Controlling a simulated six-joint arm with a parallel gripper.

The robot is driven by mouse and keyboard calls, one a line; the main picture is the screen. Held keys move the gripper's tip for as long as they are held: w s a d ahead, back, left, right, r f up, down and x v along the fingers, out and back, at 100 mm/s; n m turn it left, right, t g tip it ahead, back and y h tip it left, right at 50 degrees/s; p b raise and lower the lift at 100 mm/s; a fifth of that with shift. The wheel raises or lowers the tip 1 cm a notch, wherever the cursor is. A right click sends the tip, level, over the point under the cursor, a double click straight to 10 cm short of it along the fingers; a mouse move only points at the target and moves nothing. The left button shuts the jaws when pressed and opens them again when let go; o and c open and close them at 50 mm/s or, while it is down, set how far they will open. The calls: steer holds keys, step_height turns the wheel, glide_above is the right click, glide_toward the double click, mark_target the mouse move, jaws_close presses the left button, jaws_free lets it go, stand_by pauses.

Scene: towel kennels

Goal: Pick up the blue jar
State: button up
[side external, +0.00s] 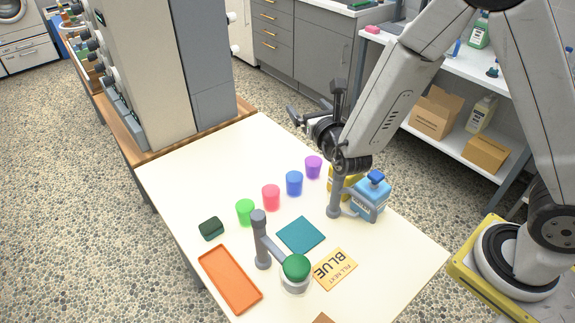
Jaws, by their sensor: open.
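The blue jar (294,183) is a small, open-topped, cup-like container standing upright on the white table (190,175). It is in a slanting row between the pink-red jar (271,197) and the purple jar (313,167); a green jar (245,212) stands at the near-left end. My gripper (314,100) is dark, open and empty. It is raised in the air, above and a little right of the blue jar in the picture, apart from it. A card (334,269) reading "FILL NEXT BLUE" lies on the table.
In front are another post (261,240), a green-topped container (296,272), teal cloth (301,235), orange tray (229,279) and dark green block (211,228).

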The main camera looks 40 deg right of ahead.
steer(key=a+n+y, duration=0.1)
steer(key=a+y, duration=0.1)
glide_above(299, 185)
step_height(299, 185, down, 15)
steer(key=shift+s+a+f+t, duration=0.1)
steer(key=shift+s+f+t, duration=0.05)
steer(key=shift+f, duration=0.2)
steer(key=shift+s+a+f+t, duration=0.1)
steer(key=shift+f+t, duration=0.05)
steer(key=shift+f, duration=0.2)
steer(key=shift+f, duration=0.1)
steer(key=shift+f, duration=1.1)
steer(key=shift+f, duration=2.1)
steer(key=shift+w+d+f, duration=0.15)
steer(key=shift+w+f, duration=0.1)
steer(key=shift+x, duration=1.25)
